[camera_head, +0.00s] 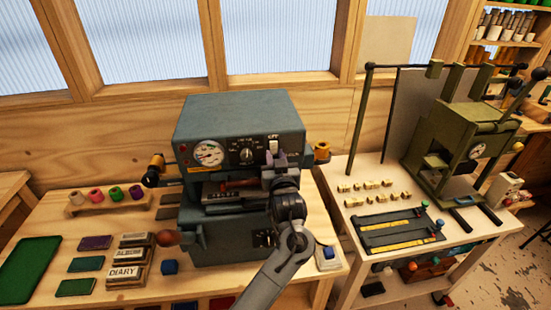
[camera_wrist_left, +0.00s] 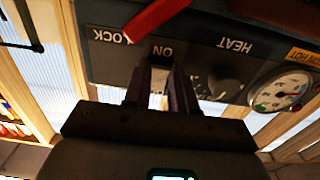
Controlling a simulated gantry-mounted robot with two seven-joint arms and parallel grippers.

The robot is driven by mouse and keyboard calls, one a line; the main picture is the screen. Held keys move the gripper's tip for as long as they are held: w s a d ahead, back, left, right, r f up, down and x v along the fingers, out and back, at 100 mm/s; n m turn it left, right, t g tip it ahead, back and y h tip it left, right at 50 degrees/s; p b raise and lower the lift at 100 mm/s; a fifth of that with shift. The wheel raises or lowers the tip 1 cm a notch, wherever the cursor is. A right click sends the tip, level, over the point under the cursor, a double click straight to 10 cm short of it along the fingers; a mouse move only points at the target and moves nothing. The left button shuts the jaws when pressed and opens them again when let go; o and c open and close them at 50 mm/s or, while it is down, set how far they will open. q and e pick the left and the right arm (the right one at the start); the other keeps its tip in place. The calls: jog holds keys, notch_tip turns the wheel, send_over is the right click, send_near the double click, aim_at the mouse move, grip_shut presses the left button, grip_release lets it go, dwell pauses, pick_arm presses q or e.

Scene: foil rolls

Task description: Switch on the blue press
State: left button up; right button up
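The blue-grey press (camera_head: 240,125) stands on the wooden bench in the middle of the head view. A white switch (camera_head: 273,146) sits at the right of its front panel, right of the dark knob and the round gauge (camera_head: 209,153). My left gripper (camera_head: 283,159) is at the panel, just below and right of the switch. In the left wrist view the panel (camera_wrist_left: 205,45) appears upside down, with ON, LOCK and HEAT labels. The two dark fingers (camera_wrist_left: 160,85) are apart, in front of the ON label (camera_wrist_left: 163,52). I cannot tell whether they touch the switch. My right gripper is not seen.
A red lever (camera_wrist_left: 160,14) crosses close to the panel in the left wrist view. A green press (camera_head: 463,140) stands on the right-hand table. Foil rolls (camera_head: 105,194) and type boxes (camera_head: 130,262) lie left of the blue press.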

pick_arm(q)
grip_shut()
jog(key=shift+f, duration=0.15)
jog(key=b, duration=0.1)
jog(key=t+b, duration=0.1)
jog(key=shift+w+f+b, duration=0.1)
jog(key=shift+f+b, duration=0.15)
jog(key=shift+b, duration=0.05)
jog(key=shift+r, duration=0.15)
jog(key=o, duration=0.9)
grip_release()
jog(key=shift+c, duration=0.2)
jog(key=v, duration=1)
jog(key=shift+s+f+p, duration=0.25)
jog(key=shift+s+p, duration=0.1)
